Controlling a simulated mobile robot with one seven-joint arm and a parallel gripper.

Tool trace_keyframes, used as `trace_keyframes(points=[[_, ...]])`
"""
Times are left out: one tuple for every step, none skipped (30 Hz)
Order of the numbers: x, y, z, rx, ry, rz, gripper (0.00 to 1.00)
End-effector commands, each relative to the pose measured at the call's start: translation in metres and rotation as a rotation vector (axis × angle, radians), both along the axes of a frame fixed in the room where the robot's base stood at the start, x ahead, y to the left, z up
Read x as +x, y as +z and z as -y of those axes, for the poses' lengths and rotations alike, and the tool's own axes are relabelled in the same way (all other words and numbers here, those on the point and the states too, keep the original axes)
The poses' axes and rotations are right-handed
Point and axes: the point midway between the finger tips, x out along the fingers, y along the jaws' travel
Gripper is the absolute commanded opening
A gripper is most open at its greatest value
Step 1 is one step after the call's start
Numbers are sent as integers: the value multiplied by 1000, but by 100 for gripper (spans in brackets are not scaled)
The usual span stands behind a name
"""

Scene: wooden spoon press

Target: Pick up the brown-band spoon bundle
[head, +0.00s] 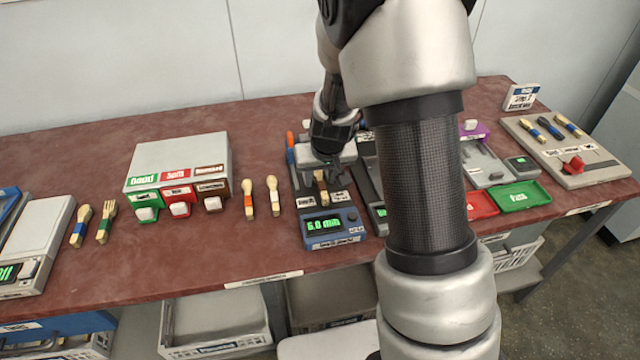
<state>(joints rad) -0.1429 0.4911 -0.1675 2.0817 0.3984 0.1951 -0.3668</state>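A wooden spoon bundle (321,188) with what looks like a brown band lies in the grey and blue timer device (336,240), whose display reads 6.0 min. The band is small and partly shaded, so its colour is hard to confirm. My gripper (326,163) points down over the device, just behind and above this bundle. The fingers are dark and small here. I cannot tell whether they touch the bundle or how far apart they are.
Bundles with orange (248,201) and white (273,197) bands lie left of the device. A bin block (180,165) with green, red and brown fronts stands further left. A board (590,150) with several bundles is at the right. My arm hides the table's right middle.

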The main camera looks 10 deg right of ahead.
Motion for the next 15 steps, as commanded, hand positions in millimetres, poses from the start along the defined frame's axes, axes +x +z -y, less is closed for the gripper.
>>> trace_keyframes(points=[[0,0,0,0,0,0,28],[0,0,0,0,0,0,23],[0,0,0,0,0,0,16],[0,0,0,0,0,0,11],[0,0,0,0,0,0,6],[0,0,0,0,0,0,0],[0,0,0,0,0,-1,0],[0,0,0,0,0,0,0],[0,0,0,0,0,-1,0],[0,0,0,0,0,-1,0],[0,0,0,0,0,0,0],[0,0,0,0,0,0,0],[0,0,0,0,0,0,0],[0,0,0,0,0,0,0],[0,0,0,0,0,0,0]])
